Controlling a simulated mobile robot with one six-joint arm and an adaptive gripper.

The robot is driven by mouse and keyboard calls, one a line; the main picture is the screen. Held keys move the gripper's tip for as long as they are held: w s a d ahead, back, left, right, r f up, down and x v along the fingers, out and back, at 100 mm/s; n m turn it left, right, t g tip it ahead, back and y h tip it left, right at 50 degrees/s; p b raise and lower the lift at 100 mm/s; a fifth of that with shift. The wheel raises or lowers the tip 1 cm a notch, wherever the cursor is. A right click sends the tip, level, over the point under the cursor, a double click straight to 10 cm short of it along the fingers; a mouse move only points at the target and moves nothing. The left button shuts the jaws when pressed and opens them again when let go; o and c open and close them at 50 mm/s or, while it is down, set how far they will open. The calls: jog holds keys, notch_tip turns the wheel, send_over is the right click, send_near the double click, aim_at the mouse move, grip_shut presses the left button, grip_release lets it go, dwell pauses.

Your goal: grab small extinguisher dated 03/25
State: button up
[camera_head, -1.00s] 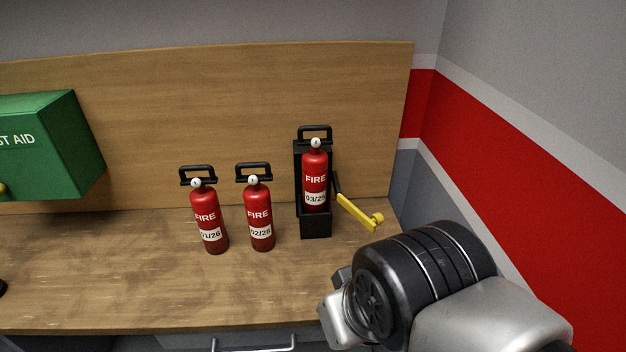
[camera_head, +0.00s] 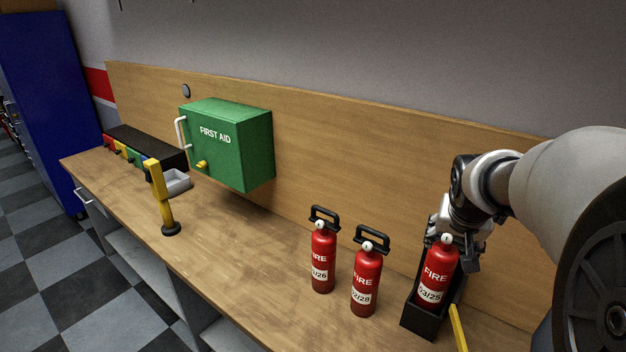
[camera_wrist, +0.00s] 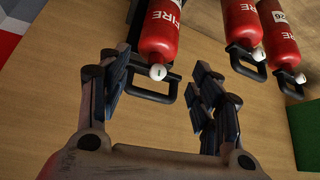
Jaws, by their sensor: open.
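The small red extinguisher labelled 03/25 (camera_head: 437,272) stands upright in a black bracket (camera_head: 424,321) at the right of the bench. A yellow lever (camera_head: 458,328) shows at the bracket's right side. My gripper (camera_head: 453,225) is at the top of this extinguisher. In the wrist view my gripper (camera_wrist: 160,88) is open, its fingers on either side of the extinguisher's top (camera_wrist: 160,40) and black handle (camera_wrist: 150,92). I see no grip on it. The handle is hidden behind my gripper in the head view.
Two more extinguishers, 01/26 (camera_head: 322,262) and one reading about 02/28 (camera_head: 366,285), stand close to the left. A green first aid box (camera_head: 230,145) is on the back board. A yellow post (camera_head: 160,200) stands on the bench. The bench middle (camera_head: 240,235) is clear.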

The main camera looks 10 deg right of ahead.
aim_at(442, 258)
jog(key=o, duration=0.5)
jog(key=b+x, duration=0.2)
jog(key=x, duration=0.9)
jog(key=shift+a+f, duration=0.1)
jog(key=shift+d+b+x, duration=0.1)
jog(key=shift+b+x, duration=0.2)
jog(key=shift+x, duration=1.2)
jog(key=shift+d+b+x, duration=0.15)
jog(key=shift+b+x, duration=0.15)
jog(key=shift+x, duration=1.2)
